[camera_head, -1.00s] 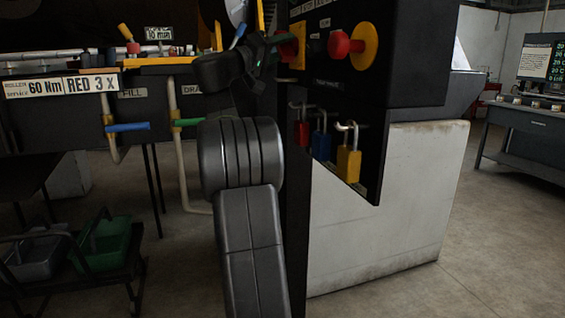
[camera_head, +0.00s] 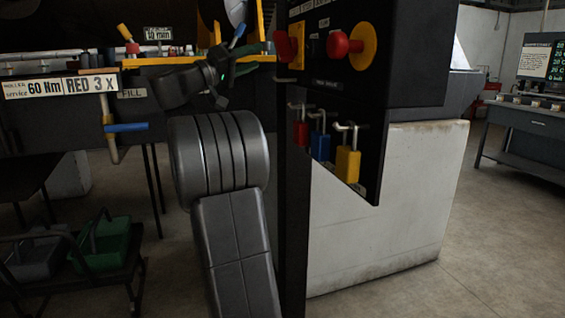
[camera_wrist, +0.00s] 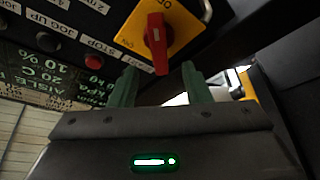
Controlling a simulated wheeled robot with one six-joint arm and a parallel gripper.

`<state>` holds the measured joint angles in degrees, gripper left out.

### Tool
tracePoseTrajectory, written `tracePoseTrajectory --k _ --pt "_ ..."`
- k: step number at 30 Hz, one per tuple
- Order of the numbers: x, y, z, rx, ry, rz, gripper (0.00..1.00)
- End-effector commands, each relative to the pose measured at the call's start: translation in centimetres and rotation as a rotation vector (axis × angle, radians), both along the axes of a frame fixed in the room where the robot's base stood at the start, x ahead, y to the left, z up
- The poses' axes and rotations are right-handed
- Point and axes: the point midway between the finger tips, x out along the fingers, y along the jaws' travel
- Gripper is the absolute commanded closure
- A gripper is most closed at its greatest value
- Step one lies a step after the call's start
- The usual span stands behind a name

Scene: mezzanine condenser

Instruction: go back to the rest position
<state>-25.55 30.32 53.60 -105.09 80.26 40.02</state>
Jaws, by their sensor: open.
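My gripper (camera_head: 257,58) is open and empty, its green fingers pointing right toward the dark control panel (camera_head: 400,60). A red rotary handle (camera_head: 286,48) on a yellow plate stands just right of the fingertips, with a small gap between. In the wrist view the red handle (camera_wrist: 157,42) on its yellow plate (camera_wrist: 178,20) shows beyond and between the two fingers, not gripped. My arm reaches up from the bottom middle of the head view and partly hides the bench at left.
A red knob on a yellow disc (camera_head: 340,45) and red, blue and yellow padlocks (camera_head: 347,163) are on the panel. Left are a labelled dark bench with a blue-handled valve (camera_head: 127,127) and a green crate (camera_head: 104,245). Open floor lies at right.

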Motion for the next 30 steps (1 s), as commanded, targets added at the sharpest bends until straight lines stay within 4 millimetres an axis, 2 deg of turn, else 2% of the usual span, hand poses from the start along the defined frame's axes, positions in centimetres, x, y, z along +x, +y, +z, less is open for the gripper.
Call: tracePoseTrajectory --k 15,17,30 --pt "5.6 -8.5 3.0 -0.003 0.000 -0.003 0.56" --pt "5.4 -8.0 3.5 -0.017 0.050 0.002 0.56" --pt "5.3 -8.0 3.5 -0.107 0.326 0.003 0.56"
